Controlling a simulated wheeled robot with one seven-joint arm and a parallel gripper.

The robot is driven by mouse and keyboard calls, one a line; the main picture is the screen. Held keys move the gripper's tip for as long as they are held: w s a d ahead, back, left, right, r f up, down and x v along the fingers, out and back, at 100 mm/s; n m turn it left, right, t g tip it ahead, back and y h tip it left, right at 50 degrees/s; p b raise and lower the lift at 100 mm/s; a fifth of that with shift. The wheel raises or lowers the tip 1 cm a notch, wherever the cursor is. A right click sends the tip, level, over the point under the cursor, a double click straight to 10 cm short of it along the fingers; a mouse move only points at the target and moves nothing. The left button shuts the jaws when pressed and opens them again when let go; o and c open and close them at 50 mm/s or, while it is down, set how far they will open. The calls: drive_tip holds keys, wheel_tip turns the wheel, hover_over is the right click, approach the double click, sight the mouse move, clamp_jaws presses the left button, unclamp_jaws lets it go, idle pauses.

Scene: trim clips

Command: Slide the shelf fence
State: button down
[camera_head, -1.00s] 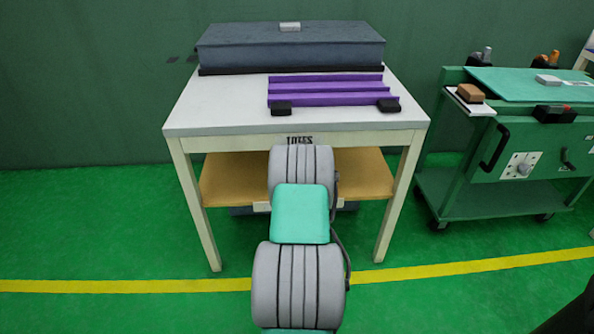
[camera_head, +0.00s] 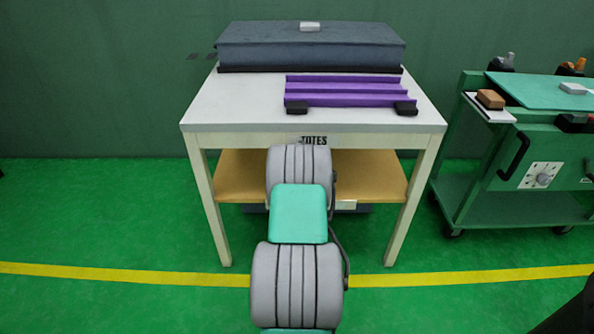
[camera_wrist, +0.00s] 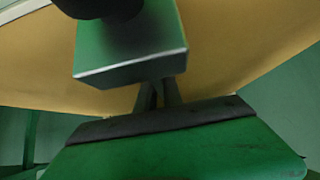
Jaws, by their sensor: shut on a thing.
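The lower wooden shelf (camera_head: 235,175) of the white table shows on both sides of my arm, which hides its middle. A pale strip (camera_head: 346,205) shows at its front edge beside my arm. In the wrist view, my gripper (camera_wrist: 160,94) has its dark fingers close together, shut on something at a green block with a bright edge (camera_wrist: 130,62). This block seems to be the shelf fence, with a dark round knob above it. The tan shelf underside or face (camera_wrist: 230,50) lies behind it. My gripper is hidden behind my arm in the head view.
The white tabletop (camera_head: 235,110) carries a dark grey case (camera_head: 310,48) and a purple ridged rack (camera_head: 345,88) with black feet. A green cart (camera_head: 500,205) stands to the right. Green floor is open around the table.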

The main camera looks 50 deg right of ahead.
drive_tip(key=shift+w+a, duration=0.15)
drive_tip(key=shift+w, duration=0.05)
drive_tip(key=shift+s+d, duration=0.2)
drive_tip(key=shift+s, duration=0.1)
drive_tip(key=c, duration=1.5)
unclamp_jaws()
drive_tip(key=p+v, duration=0.3)
drive_tip(key=v, duration=0.4)
drive_tip(key=shift+a+r, duration=0.1)
drive_tip(key=shift+r, duration=0.2)
drive_tip(key=shift+s+a, duration=0.1)
drive_tip(key=shift+a, duration=0.05)
